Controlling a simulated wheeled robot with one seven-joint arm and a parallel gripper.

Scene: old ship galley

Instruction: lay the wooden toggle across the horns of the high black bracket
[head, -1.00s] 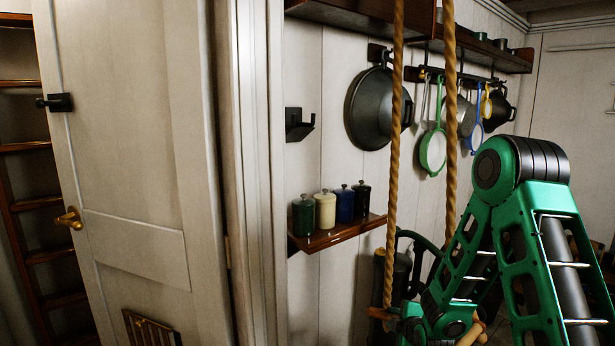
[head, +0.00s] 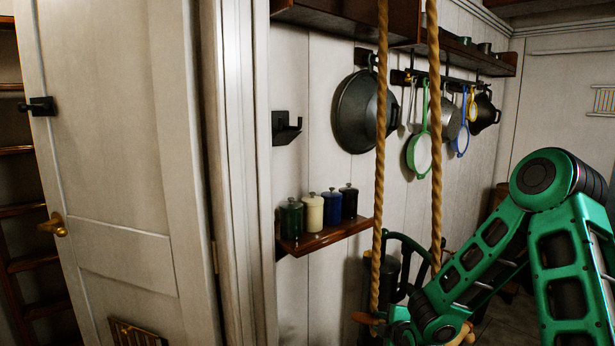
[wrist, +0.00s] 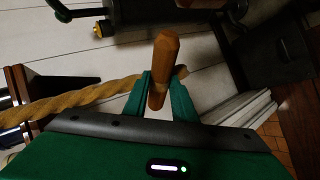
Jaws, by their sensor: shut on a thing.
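The high black bracket (head: 286,128) is fixed to the pale wall just right of the door frame, with its horns pointing out to the right and nothing on them. My gripper (wrist: 160,88) is shut on the wooden toggle (wrist: 165,58), whose thick tapered end stands up between the green fingers. In the head view the toggle's ends show low at the bottom edge, one at the left (head: 368,318) and one at the right, with my arm partly covering the middle. The toggle is well below the bracket and to its right. A rope (wrist: 75,100) runs to the fingers.
Two hanging ropes (head: 381,150) cross the view between bracket and arm. A shelf with several canisters (head: 314,211) juts out below the bracket. A black pan (head: 355,112) and other pans hang to its right. The door (head: 110,180) stands at the left.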

